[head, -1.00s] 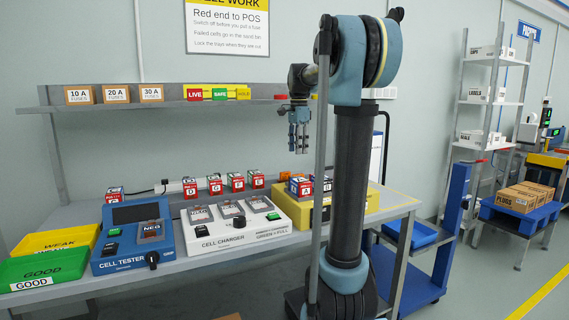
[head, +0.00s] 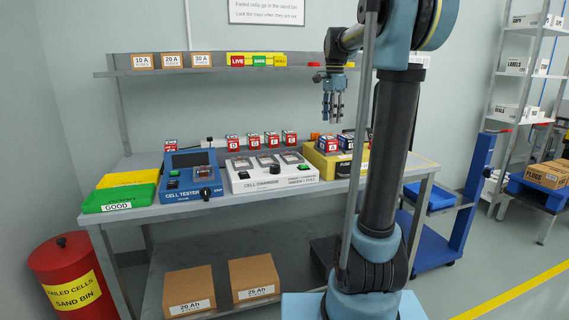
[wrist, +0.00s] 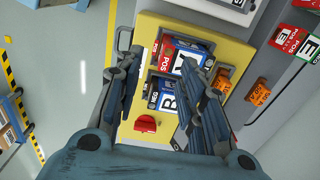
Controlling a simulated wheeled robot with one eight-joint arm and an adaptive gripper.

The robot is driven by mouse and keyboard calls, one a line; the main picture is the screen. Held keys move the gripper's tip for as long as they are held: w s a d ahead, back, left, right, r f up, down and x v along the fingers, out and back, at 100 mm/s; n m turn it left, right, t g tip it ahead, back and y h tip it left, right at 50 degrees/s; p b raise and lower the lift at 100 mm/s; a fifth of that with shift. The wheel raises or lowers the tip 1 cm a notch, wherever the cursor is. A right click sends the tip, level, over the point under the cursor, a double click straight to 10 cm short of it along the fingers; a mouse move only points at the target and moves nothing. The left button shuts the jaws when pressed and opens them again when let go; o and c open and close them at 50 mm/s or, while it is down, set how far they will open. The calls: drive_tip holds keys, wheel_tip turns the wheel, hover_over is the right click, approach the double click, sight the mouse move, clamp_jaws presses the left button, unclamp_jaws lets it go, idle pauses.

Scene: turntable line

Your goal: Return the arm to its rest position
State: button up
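My gripper (head: 333,106) hangs fingers-down above the right part of the bench, in front of the shelf's right end. In the wrist view my gripper (wrist: 160,95) has its two fingers spread apart with nothing between them. Below it is the yellow fuse box (wrist: 150,42), well under the fingertips. Cells marked A and B sit in its slots; the B cell (wrist: 168,98) shows between the fingers. The yellow box also shows in the head view (head: 322,168), partly hidden by my arm.
The bench holds a cell charger (head: 300,182), a cell tester (head: 180,193), a green GOOD tray (head: 100,200) and a yellow tray (head: 128,179). A shelf (head: 185,72) runs above. A red sand bin (head: 60,262) stands at left; a blue cart (head: 465,195) at right.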

drive_tip(key=s+f+n+t, duration=0.1)
drive_tip(key=s+f+n, duration=0.6)
drive_tip(key=s+f, duration=0.7)
drive_tip(key=s+d+f+n+t, duration=0.1)
drive_tip(key=s+f+n, duration=0.6)
drive_tip(key=s+f, duration=0.8)
drive_tip(key=s, duration=0.5)
drive_tip(key=shift+w+f, duration=0.2)
drive_tip(key=shift+w, duration=0.3)
drive_tip(key=shift+c, duration=0.2)
